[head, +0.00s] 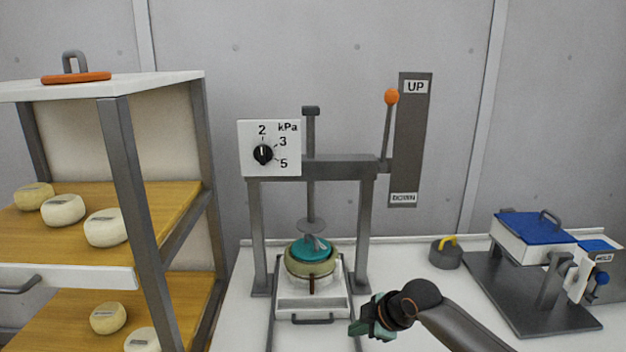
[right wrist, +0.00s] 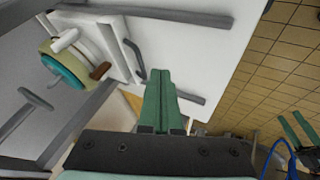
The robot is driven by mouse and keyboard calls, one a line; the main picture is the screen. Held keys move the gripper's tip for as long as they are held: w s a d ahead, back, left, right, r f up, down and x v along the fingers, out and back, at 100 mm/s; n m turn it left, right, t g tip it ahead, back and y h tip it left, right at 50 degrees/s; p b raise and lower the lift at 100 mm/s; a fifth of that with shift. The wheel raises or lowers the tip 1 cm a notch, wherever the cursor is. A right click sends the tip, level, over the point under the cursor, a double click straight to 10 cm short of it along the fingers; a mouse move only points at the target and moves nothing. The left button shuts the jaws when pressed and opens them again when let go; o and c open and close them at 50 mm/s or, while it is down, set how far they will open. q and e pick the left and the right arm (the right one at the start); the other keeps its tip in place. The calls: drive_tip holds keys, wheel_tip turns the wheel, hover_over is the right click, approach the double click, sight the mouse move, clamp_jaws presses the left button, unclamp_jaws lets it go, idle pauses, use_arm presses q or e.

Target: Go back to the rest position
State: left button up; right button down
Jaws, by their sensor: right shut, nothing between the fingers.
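My right gripper (head: 365,328) is low in front of the press in the head view, to the right of the tray handle. Its green fingers (right wrist: 160,100) are shut and empty in the right wrist view. My left gripper is outside the head view. Two green fingers (right wrist: 297,130), which look like those of my left gripper, show apart at the right edge of the right wrist view. The press (head: 338,168) stands behind my right gripper, its lever knob (head: 391,97) up by the UP label. A mould with a teal lid (head: 309,252) sits under the plunger.
A shelf rack (head: 120,150) with several cheeses stands at the left. A dark weight with a yellow handle (head: 446,254) is right of the press. A blue-lidded box (head: 535,230) on a dark base is farther right. The counter (head: 408,275) between press and weight is clear.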

drive_tip(key=s+a+f+m+g, duration=0.15)
drive_tip(key=s+f, duration=0.25)
drive_tip(key=s, duration=0.5)
drive_tip(key=s+a+f+m+t, duration=0.1)
drive_tip(key=s+a+f+m, duration=0.2)
drive_tip(key=s, duration=0.6)
drive_tip(key=s+d+f+m+g+h, duration=0.2)
drive_tip(key=s+d+m+h, duration=0.3)
drive_tip(key=s+d+m, duration=0.95)
wheel_tip(320, 180, down, 11)
drive_tip(key=a+n+t+y, duration=0.2)
drive_tip(key=n+t, duration=0.2)
drive_tip(key=t, duration=0.2)
drive_tip(key=shift+w+a+y, duration=0.15)
drive_tip(key=shift+a+y, duration=0.1)
drive_tip(key=shift+y, duration=0.05)
drive_tip(key=c, duration=1.6)
unclamp_jaws()
drive_tip(key=shift+t, duration=0.25)
